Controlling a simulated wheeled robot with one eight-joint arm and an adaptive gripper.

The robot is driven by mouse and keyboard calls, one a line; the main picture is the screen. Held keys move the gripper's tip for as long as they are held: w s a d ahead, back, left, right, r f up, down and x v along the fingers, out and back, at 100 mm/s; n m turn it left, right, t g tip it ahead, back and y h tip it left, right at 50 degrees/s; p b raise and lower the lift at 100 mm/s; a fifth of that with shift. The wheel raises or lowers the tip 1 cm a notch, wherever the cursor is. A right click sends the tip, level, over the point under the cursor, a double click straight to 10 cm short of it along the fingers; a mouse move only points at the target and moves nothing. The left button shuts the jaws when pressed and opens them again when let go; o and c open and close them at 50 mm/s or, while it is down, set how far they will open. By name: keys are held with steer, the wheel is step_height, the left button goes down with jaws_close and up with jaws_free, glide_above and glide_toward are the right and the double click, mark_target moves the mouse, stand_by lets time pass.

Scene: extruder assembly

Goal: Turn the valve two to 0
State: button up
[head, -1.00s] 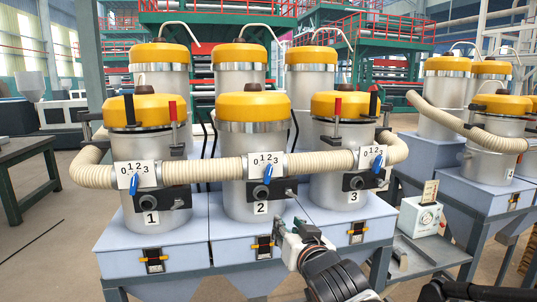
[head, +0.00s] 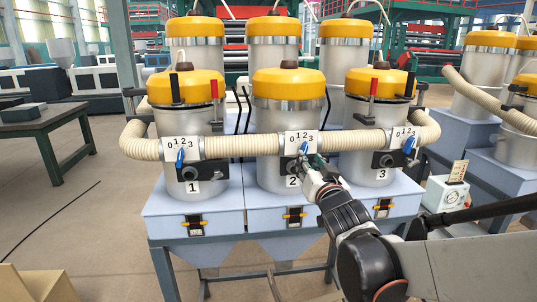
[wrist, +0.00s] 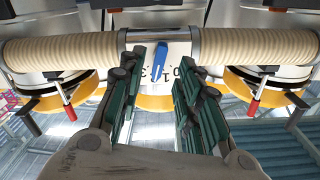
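Valve two is a blue handle (head: 304,147) under a white plate (head: 291,141) marked 0 to 3, on the beige hose in front of hopper 2 (head: 287,117). The handle is slightly tilted, its upper end near the 2; the exact setting is hard to read. My gripper (head: 313,167) is just below and to the right of it. In the wrist view my gripper (wrist: 160,66) is open, with green fingers on both sides of the blue handle (wrist: 157,58). I cannot tell whether they touch it. The plate shows upside down there and is partly hidden by the fingers.
Valve one (head: 181,156) and valve three (head: 409,146) have similar blue handles on either side. The beige hose (head: 245,146) runs across all three hoppers. A small white box with a dial (head: 440,196) stands at the right. A dark green table (head: 50,130) stands at the left.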

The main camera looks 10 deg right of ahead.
steer(key=shift+w, duration=3.15)
steer(key=shift+c, duration=0.3)
jaws_close()
